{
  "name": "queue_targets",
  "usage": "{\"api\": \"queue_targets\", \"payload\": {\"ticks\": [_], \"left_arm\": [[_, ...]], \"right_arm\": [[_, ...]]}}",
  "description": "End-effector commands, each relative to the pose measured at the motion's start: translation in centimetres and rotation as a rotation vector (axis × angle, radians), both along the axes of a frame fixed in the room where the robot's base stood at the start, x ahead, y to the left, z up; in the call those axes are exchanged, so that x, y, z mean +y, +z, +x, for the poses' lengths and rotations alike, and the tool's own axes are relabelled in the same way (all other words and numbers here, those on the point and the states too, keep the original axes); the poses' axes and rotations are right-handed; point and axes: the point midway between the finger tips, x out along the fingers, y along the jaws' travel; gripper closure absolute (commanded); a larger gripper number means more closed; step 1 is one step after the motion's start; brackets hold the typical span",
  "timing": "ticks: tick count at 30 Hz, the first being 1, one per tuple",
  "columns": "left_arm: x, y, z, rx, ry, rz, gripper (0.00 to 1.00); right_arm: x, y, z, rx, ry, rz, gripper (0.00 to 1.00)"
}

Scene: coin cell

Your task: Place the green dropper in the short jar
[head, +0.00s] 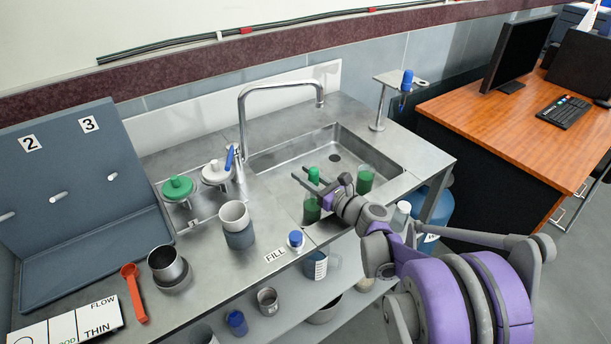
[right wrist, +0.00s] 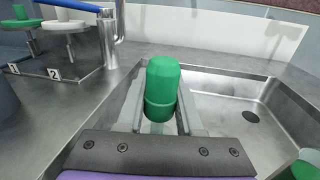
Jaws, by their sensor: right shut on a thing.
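The green dropper (head: 313,175) has its green bulb upright between the fingers of my right gripper (head: 316,187), which is shut on it. In the right wrist view the green bulb (right wrist: 162,85) stands up between the two fingers; its lower part is hidden by them. A glass jar with green liquid (head: 312,208) stands on the counter directly below the gripper, its top covered by the fingers. I cannot tell whether the dropper's tip is inside it. Another clear jar with green liquid (head: 365,180) stands to the right, by the sink's front edge. My left gripper is not in view.
The sink (head: 330,150) with its tall faucet (head: 242,115) lies behind the gripper. A small stand (head: 379,120) holds a blue dropper.

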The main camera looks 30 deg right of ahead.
Motion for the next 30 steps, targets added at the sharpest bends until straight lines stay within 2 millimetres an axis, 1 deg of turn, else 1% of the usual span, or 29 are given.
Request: {"api": "queue_targets", "payload": {"ticks": [3,4,8,9,16,19,23,30], "left_arm": [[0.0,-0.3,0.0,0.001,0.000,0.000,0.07],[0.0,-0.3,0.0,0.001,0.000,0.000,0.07],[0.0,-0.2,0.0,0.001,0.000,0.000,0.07],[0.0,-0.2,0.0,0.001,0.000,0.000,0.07],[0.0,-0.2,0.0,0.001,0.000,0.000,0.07],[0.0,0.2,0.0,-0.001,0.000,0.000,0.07],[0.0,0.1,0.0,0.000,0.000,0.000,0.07],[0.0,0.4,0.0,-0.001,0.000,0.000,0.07]], "right_arm": [[0.0,-0.4,0.0,0.000,0.000,0.000,1.00],[0.0,-0.3,0.0,0.000,0.000,0.000,0.59],[0.0,-0.3,0.0,0.000,0.000,0.000,0.36],[0.0,-0.3,0.0,0.000,0.000,0.000,0.35],[0.0,-0.3,0.0,0.000,0.000,0.000,0.35],[0.0,0.3,0.0,0.000,0.000,0.000,0.35],[-0.5,0.1,-1.8,0.001,-0.003,-0.002,0.35],[-1.8,0.1,-6.9,0.000,-0.005,-0.002,0.35]]}}
